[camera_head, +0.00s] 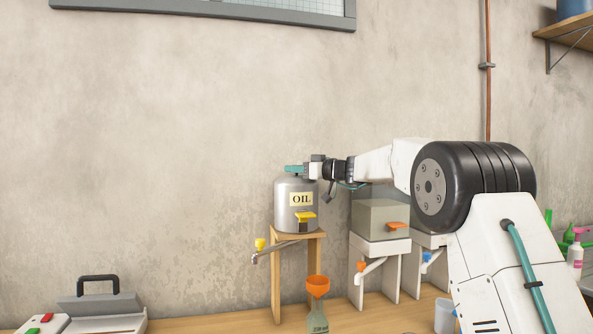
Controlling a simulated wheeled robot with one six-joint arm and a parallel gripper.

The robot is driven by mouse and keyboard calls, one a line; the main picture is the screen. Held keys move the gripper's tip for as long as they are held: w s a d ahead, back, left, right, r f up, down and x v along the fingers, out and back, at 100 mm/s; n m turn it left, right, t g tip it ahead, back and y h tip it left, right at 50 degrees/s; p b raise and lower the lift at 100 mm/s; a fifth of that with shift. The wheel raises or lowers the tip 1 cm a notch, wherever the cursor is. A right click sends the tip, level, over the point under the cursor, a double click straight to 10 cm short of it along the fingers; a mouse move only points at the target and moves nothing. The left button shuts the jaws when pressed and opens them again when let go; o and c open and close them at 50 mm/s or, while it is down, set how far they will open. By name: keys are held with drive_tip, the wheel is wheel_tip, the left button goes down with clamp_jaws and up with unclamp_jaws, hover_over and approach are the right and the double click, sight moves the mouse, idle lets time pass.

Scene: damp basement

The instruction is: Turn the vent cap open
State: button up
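A grey metal drum labelled OIL (290,215) stands upright on a small wooden stand (276,275). A teal cap (293,169), which looks like the vent cap, sits on top of the drum. My gripper (312,168) is at the right side of the cap, at about its height, over the drum's right shoulder. I cannot tell whether its fingers touch the cap. The fingers are too small in view to tell open from shut. A yellow tag or lever (305,216) shows on the drum's front, and a spout with a yellow handle (261,244) sticks out at lower left.
A bottle with an orange funnel (317,287) stands below the drum, at front. A grey box container (381,219) on a white stand is close on the right, under my arm. The wall space left of the drum is clear.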

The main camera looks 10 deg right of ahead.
drive_tip(key=shift+m+t+h, duration=0.3)
drive_tip(key=shift+h, duration=0.1)
drive_tip(key=m+t+h, duration=0.2)
drive_tip(key=h, duration=0.1)
drive_tip(key=shift+s+a+m, duration=0.1)
drive_tip(key=shift+m, duration=0.2)
drive_tip(key=shift+f+m+t+h, duration=0.1)
drive_tip(key=shift+m+t+h, duration=0.6)
drive_tip(key=shift+h, duration=0.55)
drive_tip(key=shift+m+t+h, duration=0.4)
drive_tip(key=shift+m+h, duration=0.5)
drive_tip(key=shift+h, duration=0.35)
drive_tip(key=shift+m+h, duration=0.6)
drive_tip(key=shift+h, duration=0.3)
drive_tip(key=o, duration=1)
drive_tip(key=shift+c, duration=0.2)
drive_tip(key=s+d, duration=0.1)
drive_tip(key=s, duration=0.6)
drive_tip(key=shift+s, duration=0.35)
